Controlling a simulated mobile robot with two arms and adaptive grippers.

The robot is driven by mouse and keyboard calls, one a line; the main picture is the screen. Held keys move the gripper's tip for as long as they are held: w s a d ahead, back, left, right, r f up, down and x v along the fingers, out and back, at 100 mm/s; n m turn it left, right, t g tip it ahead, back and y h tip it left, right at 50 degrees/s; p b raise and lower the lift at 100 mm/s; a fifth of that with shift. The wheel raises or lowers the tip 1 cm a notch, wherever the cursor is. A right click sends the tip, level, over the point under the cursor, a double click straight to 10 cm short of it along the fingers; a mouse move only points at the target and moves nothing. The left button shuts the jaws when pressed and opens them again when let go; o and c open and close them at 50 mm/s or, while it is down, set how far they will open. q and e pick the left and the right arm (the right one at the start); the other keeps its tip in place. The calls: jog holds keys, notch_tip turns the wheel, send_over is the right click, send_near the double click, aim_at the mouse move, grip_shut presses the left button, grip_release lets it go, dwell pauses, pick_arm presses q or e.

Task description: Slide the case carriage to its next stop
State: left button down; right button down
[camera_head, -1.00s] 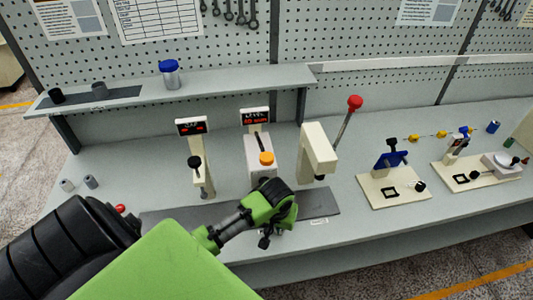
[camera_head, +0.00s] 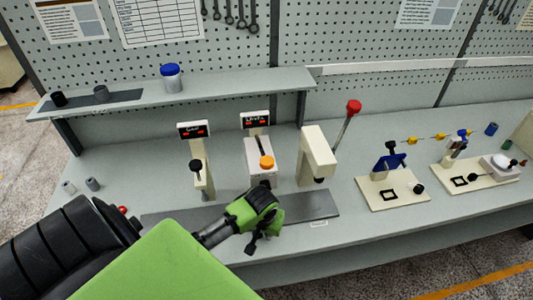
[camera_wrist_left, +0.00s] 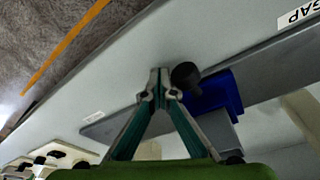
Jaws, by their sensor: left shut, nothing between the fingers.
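In the left wrist view, the carriage appears to be the blue block (camera_wrist_left: 218,92) with a black round knob (camera_wrist_left: 186,76), on a dark grey strip (camera_wrist_left: 262,88). My left gripper (camera_wrist_left: 160,76) is shut and empty, its fingertips right beside the knob; I cannot tell whether they touch. In the head view my left gripper (camera_head: 252,246) is over the front edge of the strip (camera_head: 312,205), and my gripper and arm hide the carriage. My right gripper is not in view.
Behind the strip stand a post with a display (camera_head: 194,131), a box with an orange knob (camera_head: 266,162) and a cream press (camera_head: 315,158) with a red-knobbed lever (camera_head: 353,107). Cream fixtures (camera_head: 400,203) stand to the right. A shelf (camera_head: 225,82) runs above at the left.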

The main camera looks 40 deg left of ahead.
pick_arm(q)
jog(key=shift+s+a, duration=3.6)
jog(key=shift+s, duration=0.6)
jog(key=shift+s+a, duration=3.55)
jog(key=shift+s, duration=0.6)
jog(key=shift+s+a, duration=3.6)
jog(key=shift+s, duration=0.6)
jog(key=shift+w+d+r, duration=0.15)
jog(key=shift+r, duration=1)
jog(key=shift+w+d+r, duration=0.1)
jog(key=shift+w+r, duration=0.05)
jog(key=shift+r, duration=1.05)
jog(key=shift+w+d+r, duration=0.15)
jog(key=shift+r, duration=1)
